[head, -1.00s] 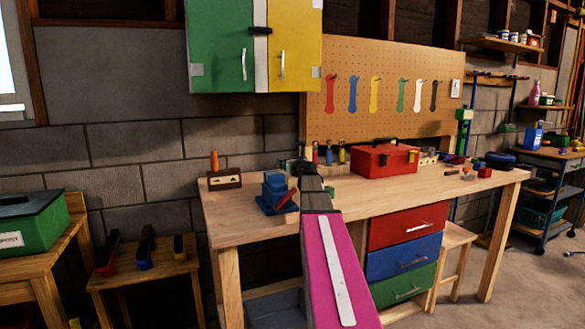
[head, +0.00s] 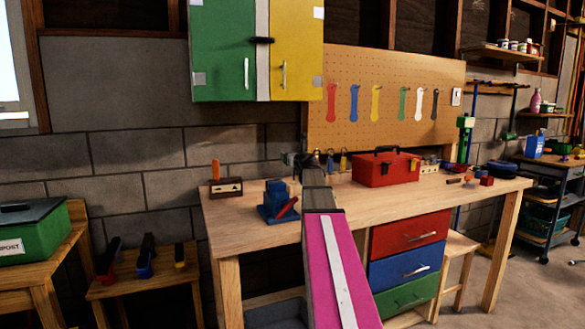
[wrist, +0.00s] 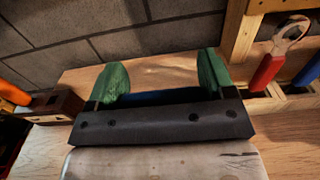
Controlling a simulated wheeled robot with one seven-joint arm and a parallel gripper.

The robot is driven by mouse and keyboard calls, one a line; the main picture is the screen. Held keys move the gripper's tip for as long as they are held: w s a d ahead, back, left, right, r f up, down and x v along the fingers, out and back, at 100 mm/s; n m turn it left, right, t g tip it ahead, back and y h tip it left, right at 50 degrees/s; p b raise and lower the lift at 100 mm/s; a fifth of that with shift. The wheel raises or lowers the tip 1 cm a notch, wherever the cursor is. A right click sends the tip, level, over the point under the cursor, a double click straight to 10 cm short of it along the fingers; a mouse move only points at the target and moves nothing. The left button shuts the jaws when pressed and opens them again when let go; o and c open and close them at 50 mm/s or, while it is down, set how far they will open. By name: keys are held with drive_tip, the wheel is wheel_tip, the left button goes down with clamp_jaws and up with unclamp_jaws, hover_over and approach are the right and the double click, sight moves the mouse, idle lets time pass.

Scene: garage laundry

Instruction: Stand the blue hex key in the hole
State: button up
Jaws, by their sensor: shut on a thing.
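In the wrist view, my gripper (wrist: 155,90) has two green fingers closed on a dark blue bar, the blue hex key (wrist: 160,97). It shows only as a strip between them, mostly hidden by the dark gripper body. In the head view, my gripper (head: 300,160) is over the back of the wooden workbench (head: 245,235), largely hidden by my arm. The key cannot be made out there. A brown block with an orange-handled tool stands to its left in the head view (head: 226,187) and the wrist view (wrist: 50,104). I cannot make out the hole.
A red-handled wrench (wrist: 270,65) stands in a wooden rack right of my fingers. A blue vise (head: 278,203) is left of my arm; a red toolbox (head: 386,168) is to the right. A pegboard (head: 390,75) and a block wall are behind.

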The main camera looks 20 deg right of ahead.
wheel_tip(320, 180, up, 10)
idle(1.1)
drive_tip(key=shift+f, duration=0.15)
